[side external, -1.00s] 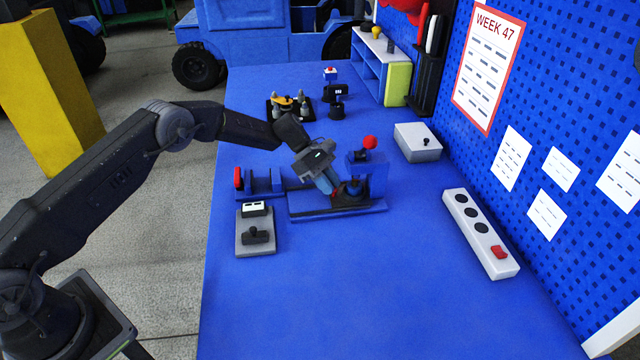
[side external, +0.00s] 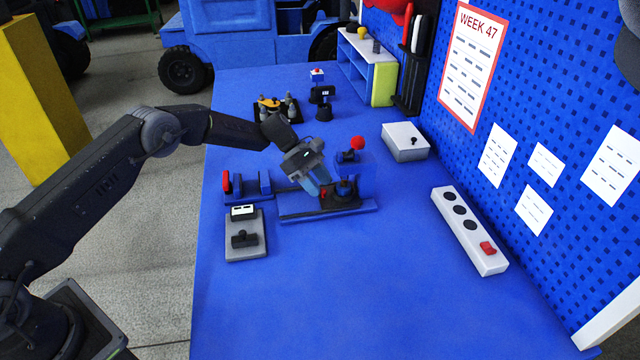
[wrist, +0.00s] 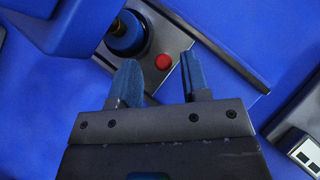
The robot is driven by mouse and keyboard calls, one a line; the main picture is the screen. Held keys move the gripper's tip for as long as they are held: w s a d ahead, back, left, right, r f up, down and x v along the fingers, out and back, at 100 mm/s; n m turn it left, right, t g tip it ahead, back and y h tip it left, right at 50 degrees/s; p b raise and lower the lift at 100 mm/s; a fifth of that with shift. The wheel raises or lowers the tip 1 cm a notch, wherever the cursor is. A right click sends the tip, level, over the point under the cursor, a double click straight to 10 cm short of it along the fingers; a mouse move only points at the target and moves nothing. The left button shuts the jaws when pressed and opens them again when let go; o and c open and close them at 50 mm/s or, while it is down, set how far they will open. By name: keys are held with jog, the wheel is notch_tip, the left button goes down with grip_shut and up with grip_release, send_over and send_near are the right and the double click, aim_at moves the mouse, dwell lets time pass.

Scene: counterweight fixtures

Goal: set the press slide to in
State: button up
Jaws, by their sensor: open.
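The press is a blue block with a red ball knob (side external: 357,143) on top, standing on a long dark blue base plate (side external: 300,215) in the side view. A dark round piece (side external: 344,188) and a small red part sit low at the block's front. The wrist view shows a red button (wrist: 163,62) on a grey plate (wrist: 165,30), beside a dark round piece with a yellowish ring (wrist: 127,36). My gripper (side external: 318,188) is open, tilted down just left of the press block. In the wrist view its blue fingers (wrist: 159,62) stand apart, the red button showing between them. Contact cannot be told.
A red-ended blue fixture (side external: 250,184) and a grey plate with a black handle (side external: 245,240) lie left of the press. A white box (side external: 405,142) and a switch strip (side external: 470,230) lie right. The front of the table is clear.

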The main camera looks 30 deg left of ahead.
jog(key=v, duration=1.3)
jog(key=shift+r, duration=0.1)
jog(key=s+d+r+m+t+y, duration=0.1)
jog(key=s+d+r+m+y, duration=0.15)
jog(key=s+r+m, duration=0.5)
jog(key=s+d+r+m+t+y, duration=0.1)
jog(key=s+r+m+y, duration=0.15)
jog(key=s+r, duration=0.85)
jog(key=s+f+m+t+y, duration=0.1)
jog(key=s+m+t+y, duration=0.2)
jog(key=s, duration=1.9)
jog(key=m+y, duration=0.1)
jog(key=m, duration=0.4)
jog(key=shift+a+f+t, duration=0.15)
jog(key=shift+f+t, duration=0.15)
